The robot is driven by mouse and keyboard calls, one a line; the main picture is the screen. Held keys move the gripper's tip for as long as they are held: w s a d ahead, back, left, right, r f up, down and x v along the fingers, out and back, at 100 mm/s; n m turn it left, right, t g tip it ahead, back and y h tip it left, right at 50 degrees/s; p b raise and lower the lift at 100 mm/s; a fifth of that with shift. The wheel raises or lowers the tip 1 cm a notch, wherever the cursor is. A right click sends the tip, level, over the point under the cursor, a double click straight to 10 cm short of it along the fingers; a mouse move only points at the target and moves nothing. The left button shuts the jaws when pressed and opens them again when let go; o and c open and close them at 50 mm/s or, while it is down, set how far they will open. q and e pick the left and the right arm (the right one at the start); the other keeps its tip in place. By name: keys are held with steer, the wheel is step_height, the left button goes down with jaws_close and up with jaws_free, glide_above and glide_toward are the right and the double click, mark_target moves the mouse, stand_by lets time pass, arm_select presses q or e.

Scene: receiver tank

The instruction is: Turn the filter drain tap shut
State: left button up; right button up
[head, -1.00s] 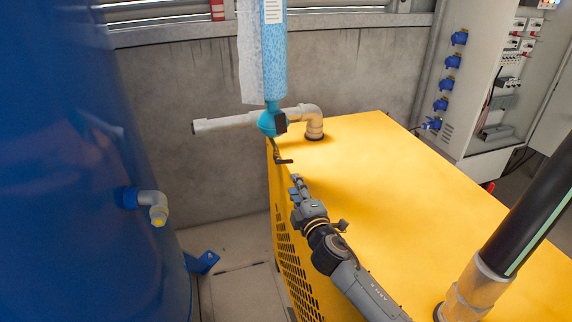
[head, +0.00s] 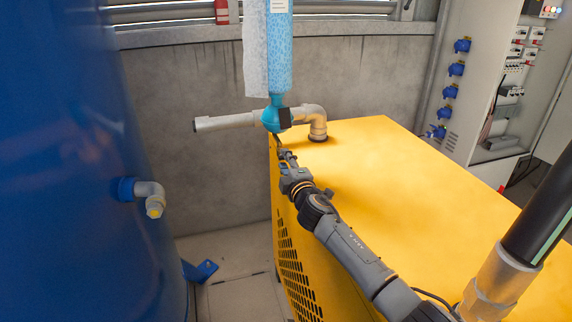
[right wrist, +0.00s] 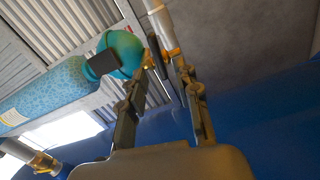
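The blue filter (head: 278,55) hangs upright with a teal bowl (head: 272,119) at its lower end. The bowl also shows in the right wrist view (right wrist: 124,52). The drain tap (head: 277,141) is a thin dark piece below the bowl, mostly hidden by my right gripper (head: 283,153). In the right wrist view my right gripper (right wrist: 166,66) has its fingers apart, with the fingertips close to the underside of the bowl. The tap's dark stem (right wrist: 157,52) seems to lie between or beside the fingertips; contact cannot be told. My left gripper is out of view.
The yellow cabinet (head: 390,175) lies under my right arm. A pale pipe (head: 228,121) runs behind the bowl into the cabinet top. A blue tank (head: 60,170) with an elbow outlet (head: 152,195) stands left. A thick black pipe (head: 540,215) rises at right.

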steer(key=c, duration=0.3)
steer(key=shift+w+a+f, duration=0.1)
steer(key=c, duration=0.3)
steer(key=shift+a, duration=0.1)
jaws_close()
steer(key=shift+n, duration=0.9)
steer(key=o, duration=0.6)
jaws_free()
